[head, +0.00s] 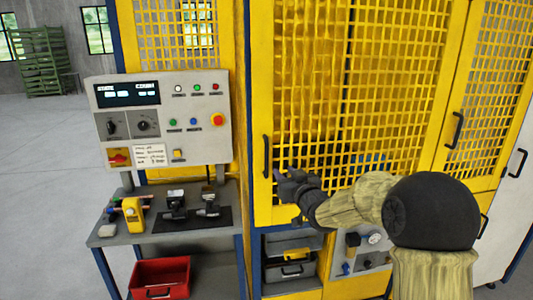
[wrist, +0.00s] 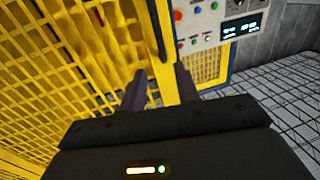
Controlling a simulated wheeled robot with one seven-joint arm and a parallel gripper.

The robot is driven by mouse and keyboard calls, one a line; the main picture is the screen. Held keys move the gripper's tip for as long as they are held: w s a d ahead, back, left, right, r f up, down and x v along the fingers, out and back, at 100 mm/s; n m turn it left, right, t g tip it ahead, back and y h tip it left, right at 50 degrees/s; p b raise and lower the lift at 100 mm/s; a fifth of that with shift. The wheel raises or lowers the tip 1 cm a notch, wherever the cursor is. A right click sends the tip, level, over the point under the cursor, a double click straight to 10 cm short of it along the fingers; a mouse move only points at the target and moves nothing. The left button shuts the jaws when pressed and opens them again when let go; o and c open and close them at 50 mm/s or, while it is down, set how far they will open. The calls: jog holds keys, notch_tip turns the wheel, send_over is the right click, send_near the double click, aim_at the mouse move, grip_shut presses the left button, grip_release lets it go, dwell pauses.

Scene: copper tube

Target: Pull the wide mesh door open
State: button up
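The wide yellow mesh door (head: 340,75) is in the middle of the head view and looks closed against its frame. Its black vertical bar handle (head: 266,156) is on the door's left edge. My gripper (head: 280,176) is just right of the handle's lower part, in front of the door. In the wrist view my gripper (wrist: 160,70) has its two dark fingers apart with nothing held between them. The handle (wrist: 157,30) runs down from the top edge there, just beyond the fingertips. I cannot tell whether a finger touches it.
A grey control panel (head: 160,120) with buttons stands left of the door. Below it is a bench (head: 150,238) with tools and a red bin (head: 160,277). A narrower mesh door (head: 490,110) is on the right. Open floor (head: 45,180) lies at the left.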

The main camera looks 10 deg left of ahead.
aim_at(268, 155)
jog(key=p+x, duration=0.5)
jog(key=x, duration=1)
jog(key=shift+w+a+p, duration=0.1)
jog(key=shift+p, duration=0.25)
grip_shut()
